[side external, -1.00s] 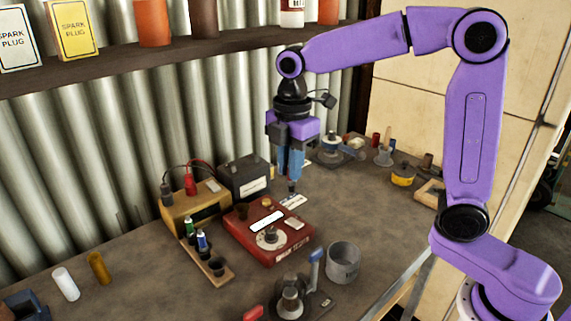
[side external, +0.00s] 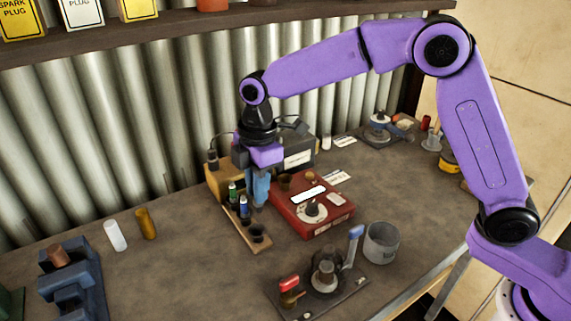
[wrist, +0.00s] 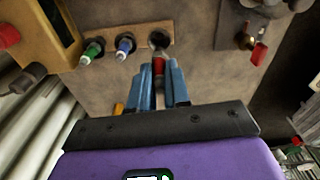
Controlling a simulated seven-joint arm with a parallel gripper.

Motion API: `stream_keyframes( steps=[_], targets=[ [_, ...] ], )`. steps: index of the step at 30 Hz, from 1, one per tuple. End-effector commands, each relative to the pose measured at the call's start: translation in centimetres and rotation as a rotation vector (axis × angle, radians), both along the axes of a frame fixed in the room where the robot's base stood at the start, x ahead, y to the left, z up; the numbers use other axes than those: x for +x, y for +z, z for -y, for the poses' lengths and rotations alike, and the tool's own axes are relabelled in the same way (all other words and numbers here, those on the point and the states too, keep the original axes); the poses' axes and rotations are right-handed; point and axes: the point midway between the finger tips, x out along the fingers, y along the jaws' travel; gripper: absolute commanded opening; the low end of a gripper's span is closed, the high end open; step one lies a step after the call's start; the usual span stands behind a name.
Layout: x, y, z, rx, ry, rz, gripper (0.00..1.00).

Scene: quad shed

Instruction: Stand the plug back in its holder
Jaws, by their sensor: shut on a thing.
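The holder is a wooden strip (side external: 236,227) with a row of dark cups; it also shows in the wrist view (wrist: 141,39). A green plug (wrist: 92,51) and a blue plug (wrist: 126,46) stand in two cups. The end cup (wrist: 159,38) looks empty and also shows in the side view (side external: 257,235). My gripper (wrist: 159,84) is shut on a small red-banded plug (wrist: 158,66), whose far end points towards the end cup. In the side view my gripper (side external: 261,201) is just above the strip. The gap between plug and cup is hard to judge.
A red tester box (side external: 320,219) stands right of the strip, close to my gripper. A yellow-brown box (side external: 222,184) and dark battery (side external: 299,157) stand behind. A clamp fixture (side external: 324,278) and metal cup (side external: 381,243) are in front.

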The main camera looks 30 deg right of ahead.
Motion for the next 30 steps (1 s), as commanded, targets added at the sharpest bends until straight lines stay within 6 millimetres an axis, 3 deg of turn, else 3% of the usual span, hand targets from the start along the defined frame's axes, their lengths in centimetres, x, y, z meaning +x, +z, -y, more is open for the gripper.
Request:
stream_keyframes(
  steps=[4, 18, 30],
  targets=[
    [0.1, -0.7, -0.8, 0.004, -0.001, -0.001, 0.00],
    [0.0, -3.6, -0.8, 0.003, -0.001, -0.002, 0.00],
    [0.1, -4.4, -0.8, 0.004, -0.001, -0.001, 0.00]
  ],
)
